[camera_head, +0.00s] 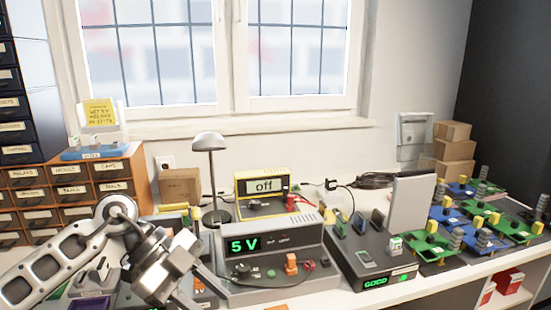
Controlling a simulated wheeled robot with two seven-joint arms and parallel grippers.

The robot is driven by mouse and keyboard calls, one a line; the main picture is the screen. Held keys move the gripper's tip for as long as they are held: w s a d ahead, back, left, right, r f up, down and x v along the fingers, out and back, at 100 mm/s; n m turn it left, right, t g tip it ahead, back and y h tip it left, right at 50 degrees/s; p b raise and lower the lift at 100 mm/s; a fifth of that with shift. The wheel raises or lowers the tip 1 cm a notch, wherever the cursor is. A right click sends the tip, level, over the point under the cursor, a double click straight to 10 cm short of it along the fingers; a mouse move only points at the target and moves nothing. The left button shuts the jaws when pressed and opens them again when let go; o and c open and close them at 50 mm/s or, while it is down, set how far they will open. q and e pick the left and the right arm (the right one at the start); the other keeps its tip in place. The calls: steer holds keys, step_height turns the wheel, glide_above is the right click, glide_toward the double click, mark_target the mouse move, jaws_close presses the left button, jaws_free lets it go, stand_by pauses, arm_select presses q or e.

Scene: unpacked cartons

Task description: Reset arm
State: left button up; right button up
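My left arm (75,255) comes in from the left with its grey and white links bent over the front left of the workbench. My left gripper (200,293) points down at the bottom edge, in front of the grey 5 V power unit's left side. Its fingertips are partly cut off by the frame, so whether it is open or holds anything is unclear. My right arm and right gripper are not in view.
The grey power unit (290,240) reads "5 V". Behind it stand a yellow meter (262,187) reading "off" and a lamp (210,142). A test box (375,283) shows "GOOD". Green and blue circuit boards (432,246) crowd the right. Drawers (75,190) stand left.

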arm_select(q)
steer(key=s+d+r+n+t+h, duration=0.2)
steer(key=d+t+h, duration=0.2)
steer(key=d+h, duration=0.15)
steer(key=s+d+r+n+t+h, duration=0.2)
steer(key=d+t+h, duration=0.2)
steer(key=h, duration=0.3)
steer(key=w+a+f+n+t+y, duration=0.2)
steer(key=a+f+n+t+y, duration=0.6)
steer(key=f+n+t+y, duration=0.4)
steer(key=s+a+f+n+g+y, duration=0.2)
steer(key=s+f+g+y, duration=0.1)
steer(key=s+f, duration=0.3)
steer(key=s+a+f+n+g+y, duration=0.2)
steer(key=s+f+g+y, duration=0.1)
steer(key=s+f, duration=0.3)
steer(key=shift+a+f+n+g, duration=0.35)
steer(key=shift+f+g, duration=0.2)
steer(key=shift+g, duration=0.25)
steer(key=shift+d, duration=0.15)
